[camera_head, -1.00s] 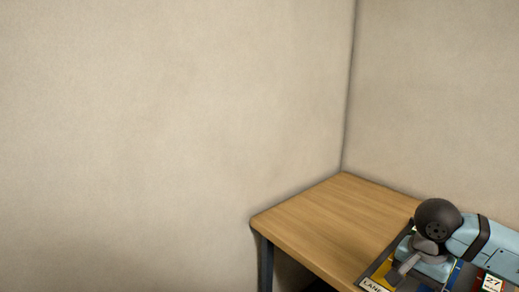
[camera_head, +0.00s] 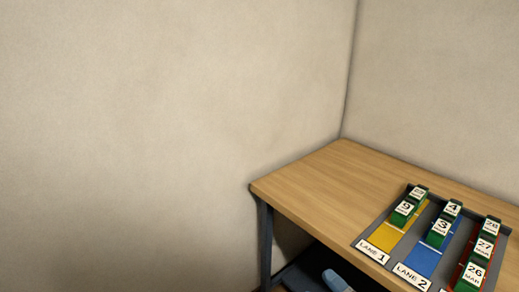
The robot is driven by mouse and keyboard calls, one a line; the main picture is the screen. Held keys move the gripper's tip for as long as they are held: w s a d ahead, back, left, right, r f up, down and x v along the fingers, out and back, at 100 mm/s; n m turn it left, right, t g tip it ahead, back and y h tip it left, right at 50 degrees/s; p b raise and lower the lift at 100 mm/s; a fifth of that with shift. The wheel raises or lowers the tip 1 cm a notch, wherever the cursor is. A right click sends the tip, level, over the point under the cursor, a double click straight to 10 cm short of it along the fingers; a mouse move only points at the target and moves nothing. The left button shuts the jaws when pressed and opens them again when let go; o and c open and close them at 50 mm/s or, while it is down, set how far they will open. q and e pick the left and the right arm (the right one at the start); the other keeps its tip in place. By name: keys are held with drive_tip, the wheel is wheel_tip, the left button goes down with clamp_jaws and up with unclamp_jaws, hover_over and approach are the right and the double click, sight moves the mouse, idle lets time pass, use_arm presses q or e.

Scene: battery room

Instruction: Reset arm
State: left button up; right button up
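Neither of my grippers shows in the head view. A wooden table (camera_head: 310,190) stands in the room corner. On it lies a grey tray (camera_head: 369,233) with a yellow lane labelled LANE 1 (camera_head: 374,249), a blue lane labelled LANE 2 (camera_head: 411,276) and a red lane at the right. Green numbered blocks (camera_head: 405,209) stand in the lanes, with several more in the blue lane (camera_head: 439,231) and red lane (camera_head: 484,249).
Plain beige walls meet behind the table. The left part of the tabletop is bare. A dark lower shelf (camera_head: 305,270) shows under the table beside its dark leg (camera_head: 265,240). The tray runs out of the picture at the bottom right.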

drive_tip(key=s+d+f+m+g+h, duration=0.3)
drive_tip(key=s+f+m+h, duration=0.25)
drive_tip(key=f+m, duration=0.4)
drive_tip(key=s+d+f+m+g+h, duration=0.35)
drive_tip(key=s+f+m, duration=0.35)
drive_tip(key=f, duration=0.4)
use_arm(q)
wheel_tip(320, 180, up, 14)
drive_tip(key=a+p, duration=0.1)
drive_tip(key=p, duration=1.5)
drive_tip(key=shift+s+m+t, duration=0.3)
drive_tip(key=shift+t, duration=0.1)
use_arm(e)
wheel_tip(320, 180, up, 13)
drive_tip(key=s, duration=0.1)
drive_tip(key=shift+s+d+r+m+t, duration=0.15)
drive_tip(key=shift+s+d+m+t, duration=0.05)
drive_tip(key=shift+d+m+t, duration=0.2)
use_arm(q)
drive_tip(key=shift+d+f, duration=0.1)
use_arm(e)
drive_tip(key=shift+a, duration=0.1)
